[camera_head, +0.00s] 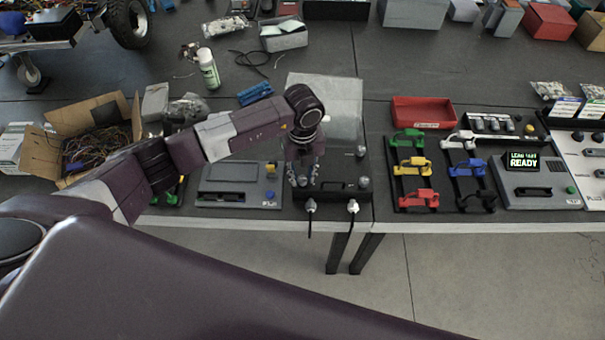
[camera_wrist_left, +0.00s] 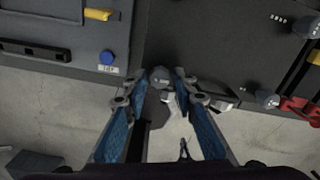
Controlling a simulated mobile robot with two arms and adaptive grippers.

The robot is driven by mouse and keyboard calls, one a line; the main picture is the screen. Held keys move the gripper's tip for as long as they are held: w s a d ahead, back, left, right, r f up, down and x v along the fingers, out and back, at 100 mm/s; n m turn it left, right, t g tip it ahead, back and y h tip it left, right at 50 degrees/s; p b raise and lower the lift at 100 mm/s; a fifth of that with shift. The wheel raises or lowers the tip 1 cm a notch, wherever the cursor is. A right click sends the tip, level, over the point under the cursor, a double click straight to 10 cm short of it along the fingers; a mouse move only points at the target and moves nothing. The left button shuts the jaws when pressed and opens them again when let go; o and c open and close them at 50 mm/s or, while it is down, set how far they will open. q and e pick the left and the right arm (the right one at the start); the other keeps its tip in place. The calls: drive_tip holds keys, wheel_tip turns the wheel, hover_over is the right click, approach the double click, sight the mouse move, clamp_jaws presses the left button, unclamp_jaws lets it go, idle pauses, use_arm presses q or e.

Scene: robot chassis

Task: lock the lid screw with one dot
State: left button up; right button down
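A dark box (camera_head: 335,188) with grey knob-like screws stands at the table's front edge. Two screws show on its right side, a rear one (camera_head: 361,151) and a front one (camera_head: 363,182). In the left wrist view, several small dots (camera_wrist_left: 278,18) mark the lid beside the upper right screw (camera_wrist_left: 305,26); another screw (camera_wrist_left: 267,98) is lower right. My left gripper (camera_head: 303,178) points down over the box's front left. Its fingertips (camera_wrist_left: 161,82) are apart on either side of a grey screw (camera_wrist_left: 161,74). I cannot tell whether they touch it or see its dot mark. My right gripper is out of view.
Two plugs with cables (camera_head: 311,205) (camera_head: 352,207) stick out at the box's front. A grey device (camera_head: 240,185) with a blue button stands close on the left. A red bin (camera_head: 422,112) and coloured clamps (camera_head: 413,165) are on the right.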

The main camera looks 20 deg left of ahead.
use_arm(q)
drive_tip(key=c, duration=0.5)
clamp_jaws()
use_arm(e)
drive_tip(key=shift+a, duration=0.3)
use_arm(q)
drive_tip(key=m+b, duration=0.2)
drive_tip(key=b, duration=0.1)
drive_tip(key=shift+w+f+m, duration=0.1)
drive_tip(key=shift+f+m, duration=0.05)
drive_tip(key=shift+m, duration=0.15)
drive_tip(key=m+b, duration=1.2)
drive_tip(key=b, duration=0.1)
drive_tip(key=shift+b, duration=0.35)
drive_tip(key=shift+m+b, duration=1)
drive_tip(key=shift+m, duration=0.2)
drive_tip(key=shift+r+m+b, duration=0.2)
drive_tip(key=shift+m+b, duration=0.35)
drive_tip(key=shift+m, duration=0.15)
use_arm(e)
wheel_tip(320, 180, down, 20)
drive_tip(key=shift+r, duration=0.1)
use_arm(q)
drive_tip(key=o, duration=0.9)
unclamp_jaws()
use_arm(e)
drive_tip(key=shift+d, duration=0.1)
